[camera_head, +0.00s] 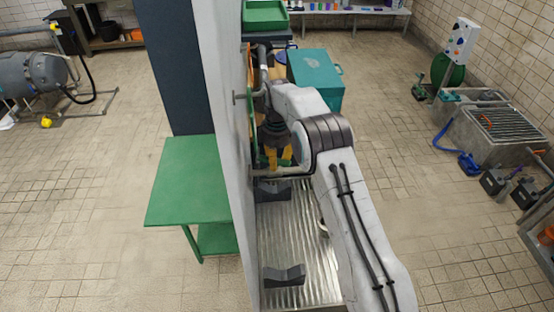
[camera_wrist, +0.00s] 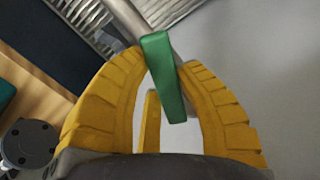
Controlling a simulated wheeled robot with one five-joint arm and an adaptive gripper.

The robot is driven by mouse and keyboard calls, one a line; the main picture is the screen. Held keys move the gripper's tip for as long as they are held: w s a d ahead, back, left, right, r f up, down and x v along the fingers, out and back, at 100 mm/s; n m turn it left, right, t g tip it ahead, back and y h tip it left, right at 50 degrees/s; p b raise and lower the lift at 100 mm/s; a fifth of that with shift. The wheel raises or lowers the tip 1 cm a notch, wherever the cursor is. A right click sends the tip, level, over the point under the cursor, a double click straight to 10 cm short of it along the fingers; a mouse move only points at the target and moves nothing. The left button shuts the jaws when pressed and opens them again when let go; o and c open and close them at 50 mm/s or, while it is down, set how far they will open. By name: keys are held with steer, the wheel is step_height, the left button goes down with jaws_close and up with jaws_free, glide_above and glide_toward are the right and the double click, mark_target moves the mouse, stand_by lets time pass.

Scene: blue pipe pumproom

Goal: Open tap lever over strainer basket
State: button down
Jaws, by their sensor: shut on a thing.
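The tap lever (camera_wrist: 166,80) is a green bar in the wrist view. It lies between the tips of my gripper's yellow fingers (camera_wrist: 163,64), which are shut on it. A grey pipe (camera_wrist: 182,46) passes behind the lever. In the head view my gripper (camera_head: 278,157) is beside the tall pale wall panel, above a ribbed metal surface, and my arm and the panel hide most of the tap there. I cannot make out the strainer basket for certain in either view.
The pale panel (camera_head: 226,130) stands close at the left of my gripper. The ribbed metal surface (camera_head: 300,235) below carries two dark cradle-like blocks (camera_head: 284,276). A green table (camera_head: 190,180) is beyond the panel. A teal box (camera_head: 318,75) stands behind my arm.

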steer(key=shift+w+a+n, duration=0.1)
steer(key=shift+w+n, duration=0.05)
steer(key=shift+n, duration=2.05)
steer(key=c, duration=0.8)
jaws_free()
steer(key=shift+c, duration=0.2)
step_height(320, 180, up, 11)
steer(key=shift+f, duration=0.15)
steer(key=shift+r, duration=0.6)
